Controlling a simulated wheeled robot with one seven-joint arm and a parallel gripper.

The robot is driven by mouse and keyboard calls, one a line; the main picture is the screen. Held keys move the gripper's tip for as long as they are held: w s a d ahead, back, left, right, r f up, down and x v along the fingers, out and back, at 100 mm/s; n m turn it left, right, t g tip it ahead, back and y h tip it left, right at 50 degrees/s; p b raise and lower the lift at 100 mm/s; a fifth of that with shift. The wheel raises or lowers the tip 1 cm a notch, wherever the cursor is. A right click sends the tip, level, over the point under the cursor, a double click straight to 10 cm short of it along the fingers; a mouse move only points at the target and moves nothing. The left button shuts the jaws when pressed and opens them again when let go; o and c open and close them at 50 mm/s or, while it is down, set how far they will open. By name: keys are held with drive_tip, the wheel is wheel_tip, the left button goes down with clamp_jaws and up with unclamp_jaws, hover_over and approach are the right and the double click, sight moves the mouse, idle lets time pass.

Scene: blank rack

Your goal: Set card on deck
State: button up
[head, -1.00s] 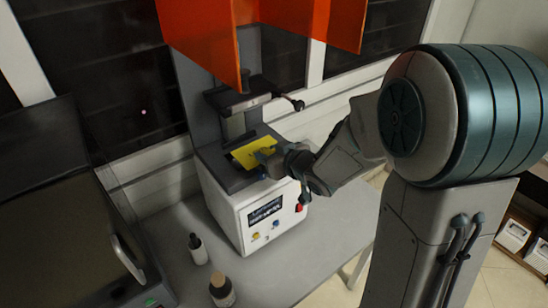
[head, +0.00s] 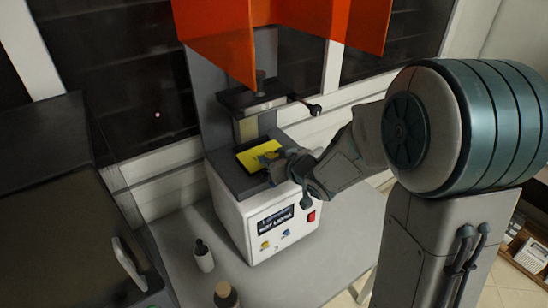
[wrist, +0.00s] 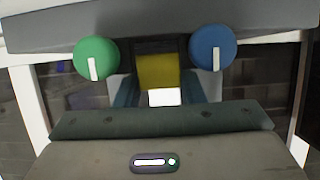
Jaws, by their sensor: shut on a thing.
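The yellow card (head: 252,156) is at the dark deck (head: 228,175) of the white machine, below its upper press part. In the head view it looks roughly level; I cannot tell whether it touches the deck. My gripper (head: 272,161) is shut on the card's right, near edge, reaching in from the right. The card also shows in the wrist view (wrist: 158,70), between the teal finger sides, with a small white patch below it. My fingertips partly cover the card.
Orange shield panels (head: 230,40) hang above the machine. A lever with a dark knob (head: 315,110) sticks out at the right of its press part. Two small bottles (head: 203,255) stand in front on the grey table. A dark box-like unit (head: 75,200) stands at left.

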drive_tip(key=shift+f+b, duration=0.4)
idle(0.5)
drive_tip(key=o, duration=1.1)
